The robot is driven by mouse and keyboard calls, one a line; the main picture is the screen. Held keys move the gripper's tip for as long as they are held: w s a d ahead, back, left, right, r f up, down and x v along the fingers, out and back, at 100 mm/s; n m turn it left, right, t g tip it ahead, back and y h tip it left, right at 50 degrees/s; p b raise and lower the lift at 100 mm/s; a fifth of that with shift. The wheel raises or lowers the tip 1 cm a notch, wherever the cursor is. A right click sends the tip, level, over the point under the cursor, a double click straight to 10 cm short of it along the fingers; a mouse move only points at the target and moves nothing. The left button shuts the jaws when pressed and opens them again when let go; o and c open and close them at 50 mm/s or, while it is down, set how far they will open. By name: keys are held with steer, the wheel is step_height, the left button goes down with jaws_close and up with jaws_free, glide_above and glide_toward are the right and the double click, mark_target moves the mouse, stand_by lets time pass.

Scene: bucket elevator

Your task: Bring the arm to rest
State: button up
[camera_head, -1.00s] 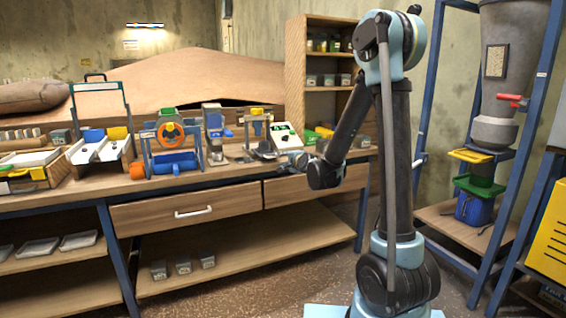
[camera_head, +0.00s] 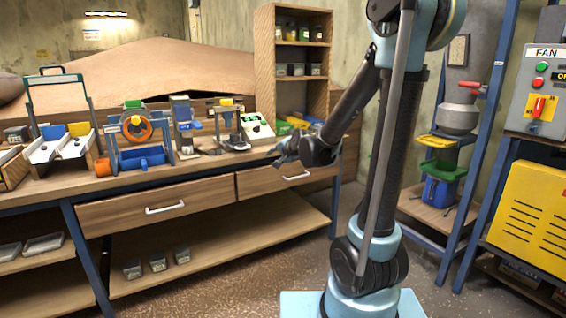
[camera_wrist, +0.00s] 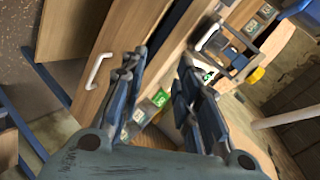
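My gripper (camera_head: 285,150) is at the end of my folded arm, in front of the right end of the workbench (camera_head: 190,212) in the head view. In the wrist view my gripper (camera_wrist: 162,65) has its two dark blue-grey fingers spread apart with nothing between them. My arm stands upright at the right of the head view, its upper part cut off by the top edge, with the forearm slanting down to the left. From the head view I cannot tell how far the gripper is from the bench.
On the bench stand an orange-and-blue device (camera_head: 137,140), a white chute unit (camera_head: 62,147) and a green-lit box (camera_head: 256,127). A wooden shelf (camera_head: 263,60) rises behind. To the right are the grey elevator spout (camera_head: 457,118), a FAN panel (camera_head: 540,88) and a yellow cabinet (camera_head: 527,213).

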steer(key=s+d+f+n+g+h, duration=0.2)
steer(key=s+d, duration=0.5)
steer(key=s, duration=0.5)
steer(key=s+d+f+n+g+h, duration=0.2)
steer(key=s+d+f, duration=0.3)
steer(key=s, duration=0.7)
steer(key=s+d+f+n+g+h, duration=0.1)
steer(key=s+d+f+n+g, duration=0.2)
steer(key=s+d, duration=0.7)
steer(key=s+n+g, duration=0.1)
steer(key=s, duration=0.1)
steer(key=shift+s+f+g+h, duration=0.3)
steer(key=shift+s+f+h, duration=0.05)
steer(key=shift+f+h, duration=0.05)
steer(key=shift+w+f, duration=0.2)
steer(key=shift+w, duration=0.3)
